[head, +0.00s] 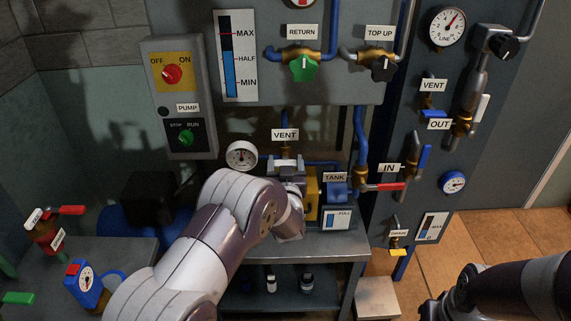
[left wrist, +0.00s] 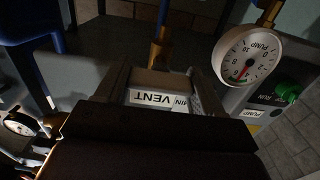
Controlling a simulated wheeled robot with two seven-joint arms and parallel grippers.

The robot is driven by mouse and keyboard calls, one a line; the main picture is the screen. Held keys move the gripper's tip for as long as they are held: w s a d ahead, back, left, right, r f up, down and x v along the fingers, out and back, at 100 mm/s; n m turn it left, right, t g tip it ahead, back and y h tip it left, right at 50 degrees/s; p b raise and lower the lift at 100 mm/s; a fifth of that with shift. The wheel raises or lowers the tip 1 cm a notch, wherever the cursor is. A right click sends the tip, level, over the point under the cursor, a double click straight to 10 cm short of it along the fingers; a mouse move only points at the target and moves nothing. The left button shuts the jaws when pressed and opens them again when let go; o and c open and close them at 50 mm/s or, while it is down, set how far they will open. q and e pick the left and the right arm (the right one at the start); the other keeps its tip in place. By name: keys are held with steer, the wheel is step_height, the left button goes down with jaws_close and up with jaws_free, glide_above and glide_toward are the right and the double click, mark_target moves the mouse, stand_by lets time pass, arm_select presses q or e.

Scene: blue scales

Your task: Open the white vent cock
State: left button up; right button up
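The VENT label (head: 285,135) hangs on the grey panel above the pump, with a brass fitting (head: 286,153) below it. My left gripper (head: 290,190) is just below this fitting, mostly hidden by my own arm in the head view. In the left wrist view its two dark fingers (left wrist: 160,95) stand apart, with the upside-down VENT label (left wrist: 152,98) showing between them. I cannot make out the white cock's handle or whether the fingers touch it. My right gripper (head: 440,305) is at the lower right, dark and partly cut off, far from the vent.
A pump gauge (head: 241,155) sits left of the fitting and also shows in the left wrist view (left wrist: 247,55). The TANK label (head: 335,178) and a red IN lever (head: 383,186) are close on the right. Another VENT label (head: 433,85) is on the right-hand panel.

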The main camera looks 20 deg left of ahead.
arm_select(q)
steer(key=shift+f+n+b, duration=0.2)
steer(key=shift+n+b, duration=0.5)
steer(key=shift+b, duration=0.3)
steer(key=n+b, duration=1.4)
steer(key=b, duration=0.4)
steer(key=shift+f, duration=0.15)
steer(key=shift+r+n+b, duration=0.2)
steer(key=shift+n+b, duration=1.15)
steer(key=shift+n, duration=0.05)
steer(key=o, duration=1.1)
steer(key=shift+c, duration=0.2)
steer(key=shift+s+r, duration=0.1)
